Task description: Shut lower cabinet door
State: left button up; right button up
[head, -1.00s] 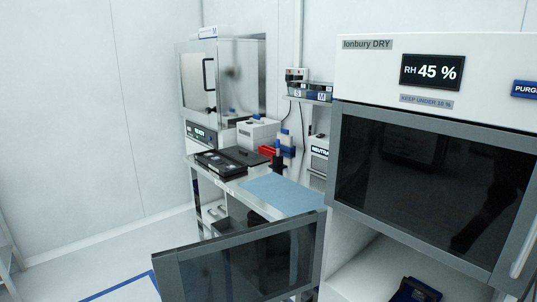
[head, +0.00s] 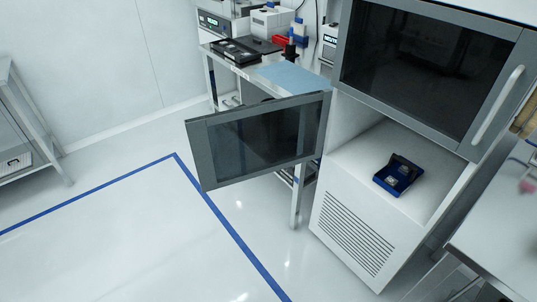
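The lower cabinet door (head: 258,140), a grey frame around a dark glass pane, stands wide open. It is swung out to the left of the white dry cabinet (head: 345,222). The lower compartment (head: 390,150) is open to view, and a small open blue box (head: 398,174) sits on its floor. The upper door (head: 420,62), with dark glass and a pale handle (head: 497,104), is shut. Neither of my grippers shows in the head view.
A steel bench (head: 262,75) with a blue mat (head: 292,77) stands behind the open door. A table (head: 505,225) is at the right and a shelf rack (head: 25,130) at the left. The floor marked with blue tape (head: 230,229) in front of the door is clear.

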aim_at(233, 146)
jog(key=k+z, duration=0.1)
jog(key=z, duration=0.7)
jog(key=k+l+z, duration=0.1)
jog(key=z, duration=0.25)
jog(key=j+z, duration=0.2)
jog(key=z, duration=0.2)
jog(key=j+z, duration=0.2)
jog(key=z, duration=0.15)
jog(key=j+z, duration=0.25)
jog(key=z, duration=0.15)
jog(key=j+z, duration=0.2)
jog(key=z, duration=0.15)
jog(key=k+j, duration=0.15)
jog(key=j, duration=0.35)
jog(key=k+j, duration=0.1)
jog(key=j, duration=0.35)
jog(key=k+j, duration=0.15)
jog(key=j, duration=0.35)
jog(key=k+j, duration=0.1)
jog(key=j, duration=0.4)
jog(key=k+j, duration=0.15)
jog(key=j, duration=0.35)
jog(key=k+j, duration=0.1)
jog(key=j, duration=0.35)
jog(key=k+j, duration=0.15)
jog(key=j, duration=0.35)
jog(key=k+j, duration=0.1)
jog(key=j, duration=0.4)
